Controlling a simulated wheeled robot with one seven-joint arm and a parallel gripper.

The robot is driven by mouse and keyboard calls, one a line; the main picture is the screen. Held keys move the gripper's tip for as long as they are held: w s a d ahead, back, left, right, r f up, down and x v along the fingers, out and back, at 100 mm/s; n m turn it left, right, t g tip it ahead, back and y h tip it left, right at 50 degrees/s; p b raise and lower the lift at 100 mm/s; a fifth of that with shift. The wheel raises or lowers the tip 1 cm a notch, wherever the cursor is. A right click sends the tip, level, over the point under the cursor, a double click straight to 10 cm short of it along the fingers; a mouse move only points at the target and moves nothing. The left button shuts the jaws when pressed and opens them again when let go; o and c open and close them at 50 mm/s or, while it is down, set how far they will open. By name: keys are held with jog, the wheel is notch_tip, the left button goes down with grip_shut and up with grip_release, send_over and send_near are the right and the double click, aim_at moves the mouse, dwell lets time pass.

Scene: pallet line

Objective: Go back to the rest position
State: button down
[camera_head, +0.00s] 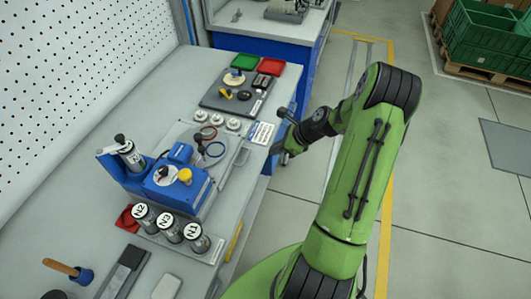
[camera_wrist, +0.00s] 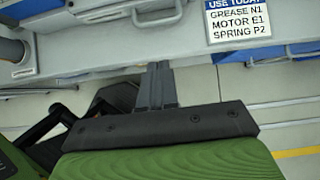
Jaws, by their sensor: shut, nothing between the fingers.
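My gripper (camera_head: 276,149) is at the end of my green arm, by the right edge of the workbench (camera_head: 283,90) in the head view. In the wrist view my gripper (camera_wrist: 159,68) shows its two dark fingers together, with nothing between them. The card reads "USE TODAY", "GREASE N1", "MOTOR E1", "SPRING P2".
On the bench stand a blue fixture (camera_head: 172,189), canisters N2 (camera_head: 143,216), N3 (camera_head: 170,228) and N1 (camera_head: 196,237), and a dark tray (camera_head: 230,103) with parts. Green crates (camera_head: 485,40) stand on a pallet at the back right. Open floor (camera_head: 440,200) lies right of my arm.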

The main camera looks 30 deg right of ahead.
jog(key=s+a+r+n+g+h, duration=0.1)
jog(key=s+a+r+n+h, duration=0.15)
jog(key=a+r+n, duration=0.5)
jog(key=s+a+r+n+g+h, duration=0.1)
jog(key=s+a+r+n, duration=0.35)
jog(key=r+n, duration=0.45)
jog(key=s+a+r+n, duration=0.3)
jog(key=s+n, duration=0.3)
jog(key=s, duration=0.1)
jog(key=s+a+r+n+t+h, duration=0.1)
jog(key=s+a+r+n, duration=0.2)
jog(key=s, duration=0.4)
jog(key=r+n, duration=0.1)
jog(key=n, duration=0.1)
jog(key=shift+s+a+r+n+t, duration=0.25)
jog(key=shift+s+a+n+t, duration=0.05)
jog(key=shift+s+n, duration=0.05)
jog(key=shift+h, duration=0.25)
